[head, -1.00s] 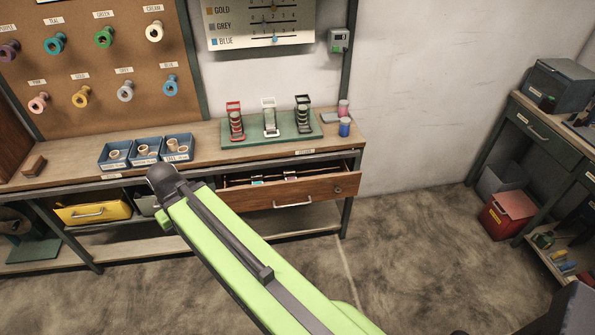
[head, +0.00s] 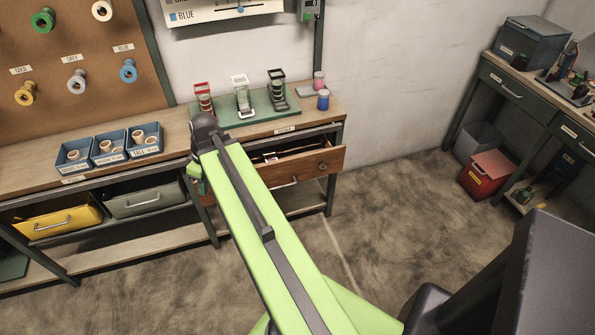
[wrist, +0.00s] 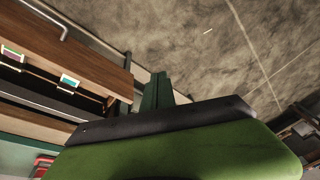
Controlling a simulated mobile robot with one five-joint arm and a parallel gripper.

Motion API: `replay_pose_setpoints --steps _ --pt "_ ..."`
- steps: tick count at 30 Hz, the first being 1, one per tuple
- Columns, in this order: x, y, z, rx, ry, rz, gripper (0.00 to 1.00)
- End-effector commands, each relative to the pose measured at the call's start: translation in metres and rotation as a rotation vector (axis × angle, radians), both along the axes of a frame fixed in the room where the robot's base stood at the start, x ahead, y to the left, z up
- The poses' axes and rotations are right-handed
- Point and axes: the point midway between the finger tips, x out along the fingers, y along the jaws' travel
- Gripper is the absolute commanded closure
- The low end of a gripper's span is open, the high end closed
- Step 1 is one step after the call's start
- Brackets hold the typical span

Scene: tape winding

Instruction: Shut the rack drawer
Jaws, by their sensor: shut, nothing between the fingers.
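The rack drawer (head: 310,163) is a brown wooden drawer under the right end of the workbench. It stands partly open, and narrow items show inside. Its bar handle (head: 284,183) is on the front, partly beside my arm. In the wrist view the drawer front (wrist: 95,62) slants across the upper left, with its open inside showing below it. My gripper (wrist: 158,88) is shut and empty in the wrist view, just right of the drawer's end there. I cannot tell whether it touches the wood. In the head view my arm hides most of the gripper, near the drawer's left end.
The workbench top (head: 165,125) carries blue trays (head: 108,148) and a green board (head: 262,117) with small racks. A yellow bin (head: 57,218) and a grey bin (head: 147,199) sit below. A red box (head: 487,174) stands on the floor at right. The floor before the drawer is clear.

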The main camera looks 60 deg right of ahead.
Motion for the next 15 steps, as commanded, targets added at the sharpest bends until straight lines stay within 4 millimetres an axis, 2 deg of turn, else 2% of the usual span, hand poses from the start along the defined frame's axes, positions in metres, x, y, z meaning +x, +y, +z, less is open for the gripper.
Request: replay_pose_setpoints --steps 1,3,5,6,9,12,15 --pt "-0.012 -0.047 -0.020 0.008 -0.055 0.029 1.00" --pt "-0.032 -0.103 -0.030 0.002 -0.147 0.102 1.00" --pt "-0.054 -0.149 -0.037 -0.022 -0.227 0.161 1.00" --pt "-0.071 -0.180 -0.042 -0.048 -0.281 0.197 1.00" --pt "-0.116 -0.244 -0.049 -0.132 -0.395 0.280 1.00" --pt "-0.158 -0.291 -0.052 -0.226 -0.472 0.345 1.00" --pt "-0.188 -0.319 -0.053 -0.297 -0.514 0.388 1.00"
